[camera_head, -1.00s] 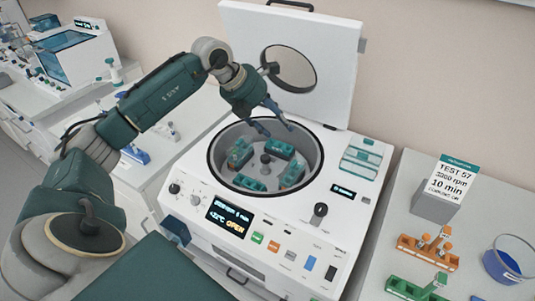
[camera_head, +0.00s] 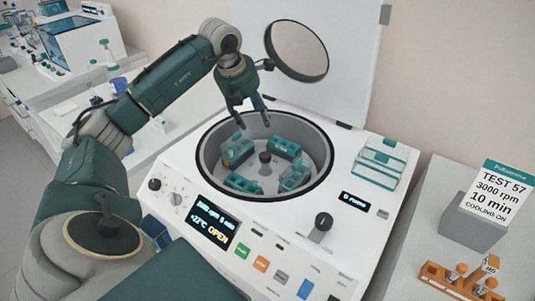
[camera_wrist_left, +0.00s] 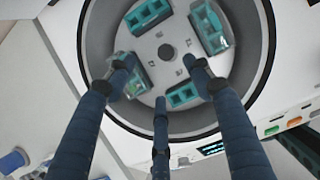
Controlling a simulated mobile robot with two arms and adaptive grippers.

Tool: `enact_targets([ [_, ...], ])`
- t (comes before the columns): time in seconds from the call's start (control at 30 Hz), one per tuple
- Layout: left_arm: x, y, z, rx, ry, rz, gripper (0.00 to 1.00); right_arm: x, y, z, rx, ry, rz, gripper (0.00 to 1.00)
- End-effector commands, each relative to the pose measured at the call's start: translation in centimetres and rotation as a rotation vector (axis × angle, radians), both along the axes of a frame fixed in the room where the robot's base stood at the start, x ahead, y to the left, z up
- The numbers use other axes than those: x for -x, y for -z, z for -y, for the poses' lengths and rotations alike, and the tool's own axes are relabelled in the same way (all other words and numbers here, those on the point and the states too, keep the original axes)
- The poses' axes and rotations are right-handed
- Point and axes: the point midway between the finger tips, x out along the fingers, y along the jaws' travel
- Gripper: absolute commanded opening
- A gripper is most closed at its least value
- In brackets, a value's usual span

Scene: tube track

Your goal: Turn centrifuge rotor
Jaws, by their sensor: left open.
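The white centrifuge stands open, its lid (camera_head: 340,75) raised. Inside its round bowl (camera_head: 318,136) sits the grey rotor, with several teal buckets around a dark central hub (camera_head: 265,158); the hub also shows in the left wrist view (camera_wrist_left: 166,51). My left gripper (camera_head: 253,119) is open and empty, fingers pointing down over the back-left part of the bowl. In the left wrist view, its three spread fingers (camera_wrist_left: 160,76) overlap the rotor, one tip in front of a clear-sided bucket (camera_wrist_left: 136,78). I cannot tell whether it touches. My right gripper is out of view.
The control panel (camera_head: 211,222) shows OPEN. A teal rack (camera_head: 381,163) stands right of the bowl. A TEST 57 sign block (camera_head: 474,222) and an orange rack (camera_head: 462,284) are on the right bench. Lab equipment (camera_head: 85,45) stands at back left.

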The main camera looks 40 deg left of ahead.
Motion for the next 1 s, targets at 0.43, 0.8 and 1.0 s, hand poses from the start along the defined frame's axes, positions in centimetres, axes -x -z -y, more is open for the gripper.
enact_targets([
  [0.43,-0.1,8.2,0.0,0.001,0.000,0.001,0.52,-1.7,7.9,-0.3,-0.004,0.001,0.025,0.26],
  [0.8,-2.1,13.1,-0.1,0.003,0.001,-0.004,0.52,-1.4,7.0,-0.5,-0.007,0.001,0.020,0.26],
  [1.0,-3.4,16.2,-0.3,0.003,0.000,-0.002,0.52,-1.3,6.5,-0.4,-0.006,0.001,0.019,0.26],
])
